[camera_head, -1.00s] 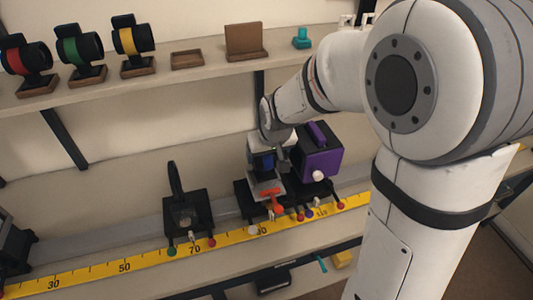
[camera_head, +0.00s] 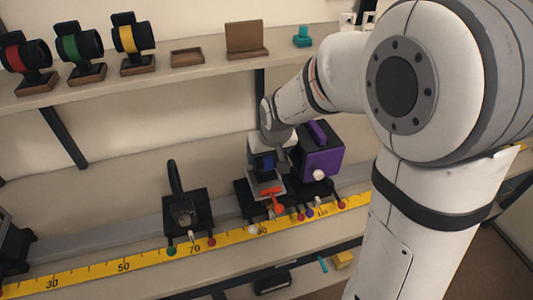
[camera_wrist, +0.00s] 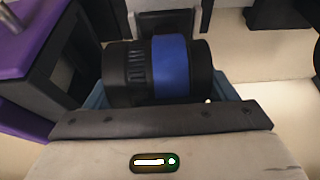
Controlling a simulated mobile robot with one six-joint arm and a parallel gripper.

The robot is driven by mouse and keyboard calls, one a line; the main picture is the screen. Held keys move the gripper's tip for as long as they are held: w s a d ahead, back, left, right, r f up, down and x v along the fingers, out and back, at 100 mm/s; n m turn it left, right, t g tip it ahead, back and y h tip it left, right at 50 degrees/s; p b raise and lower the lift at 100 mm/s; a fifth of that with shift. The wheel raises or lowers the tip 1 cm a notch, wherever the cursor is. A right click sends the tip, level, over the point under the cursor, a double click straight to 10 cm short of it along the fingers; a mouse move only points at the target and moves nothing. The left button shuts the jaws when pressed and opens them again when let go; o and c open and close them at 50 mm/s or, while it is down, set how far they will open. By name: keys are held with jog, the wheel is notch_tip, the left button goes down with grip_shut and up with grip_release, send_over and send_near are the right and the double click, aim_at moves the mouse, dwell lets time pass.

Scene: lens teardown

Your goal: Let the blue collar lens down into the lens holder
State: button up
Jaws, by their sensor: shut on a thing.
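The blue collar lens is a black cylinder with a wide blue band (camera_wrist: 170,68). My gripper (camera_head: 262,170) is shut on the lens, over a black carriage on the rail. The lens holder (camera_head: 246,193) seems to be this carriage, mostly hidden behind my gripper. I cannot tell whether the lens touches it. A red-orange piece (camera_head: 272,195) shows just below my gripper.
A purple and black box (camera_head: 322,160) stands close to the right of my gripper. Another black holder (camera_head: 187,210) stands on the rail to the left. A yellow scale (camera_head: 150,260) runs along the front. Red, green and yellow collar lenses stand on the upper shelf (camera_head: 205,72).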

jog(key=shift+f+b, duration=1)
jog(key=shift+f, duration=0.05)
dwell(0.4)
jog(key=o, duration=1.3)
